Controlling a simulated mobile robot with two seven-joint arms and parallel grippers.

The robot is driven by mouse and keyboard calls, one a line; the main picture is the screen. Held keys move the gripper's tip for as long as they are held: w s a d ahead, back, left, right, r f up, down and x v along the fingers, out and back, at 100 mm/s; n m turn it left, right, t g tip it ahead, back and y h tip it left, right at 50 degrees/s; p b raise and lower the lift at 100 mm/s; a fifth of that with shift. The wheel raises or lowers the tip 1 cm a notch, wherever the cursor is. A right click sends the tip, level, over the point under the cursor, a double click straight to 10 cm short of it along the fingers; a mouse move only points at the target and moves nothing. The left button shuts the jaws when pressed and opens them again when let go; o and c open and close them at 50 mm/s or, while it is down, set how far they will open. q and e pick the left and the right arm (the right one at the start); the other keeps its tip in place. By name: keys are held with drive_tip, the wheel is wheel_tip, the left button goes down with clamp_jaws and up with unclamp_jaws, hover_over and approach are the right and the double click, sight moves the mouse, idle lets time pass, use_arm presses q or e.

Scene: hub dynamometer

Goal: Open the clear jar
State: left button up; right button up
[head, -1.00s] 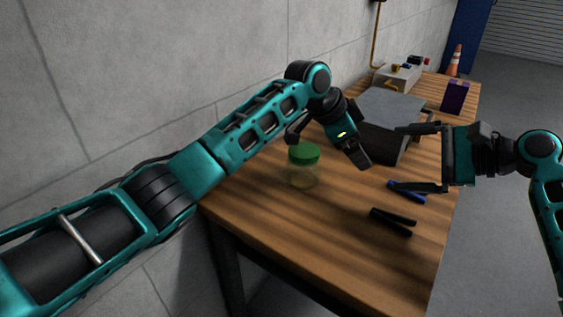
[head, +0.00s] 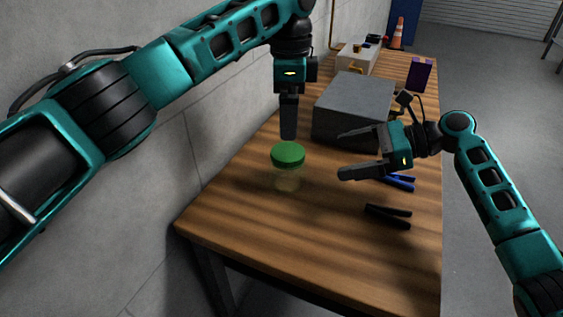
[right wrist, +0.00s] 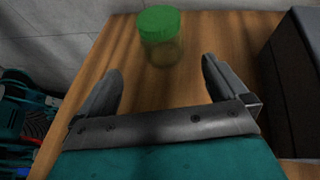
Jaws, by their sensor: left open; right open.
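The clear jar (head: 287,179) stands upright on the wooden table, with its green lid (head: 288,154) on top. My left gripper (head: 288,136) points straight down just above the lid; it is seen edge-on, so the gap between its fingers is hidden. I cannot tell if it touches the lid. My right gripper (head: 342,155) is open and empty, to the right of the jar, with its fingers pointing left at it. In the right wrist view the jar (right wrist: 162,52) and green lid (right wrist: 159,22) lie beyond and between the open fingers (right wrist: 160,82).
A large grey box (head: 352,105) stands behind the right gripper. A blue-handled tool (head: 400,182) and a black tool (head: 388,215) lie right of the jar. A purple box (head: 419,74) stands farther back. The front of the wooden table (head: 290,245) is clear.

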sight(304, 163)
use_arm(q)
drive_tip(key=shift+w, duration=0.2)
use_arm(e)
drive_tip(key=shift+w+a+f, duration=0.1)
drive_tip(key=shift+w, duration=0.1)
use_arm(q)
drive_tip(key=shift+w, duration=0.1)
use_arm(e)
drive_tip(key=shift+w+a+f, duration=0.1)
drive_tip(key=shift+a, duration=0.2)
drive_tip(key=x, duration=1.2)
drive_tip(key=shift+a, duration=0.1)
drive_tip(key=shift+c, duration=0.5)
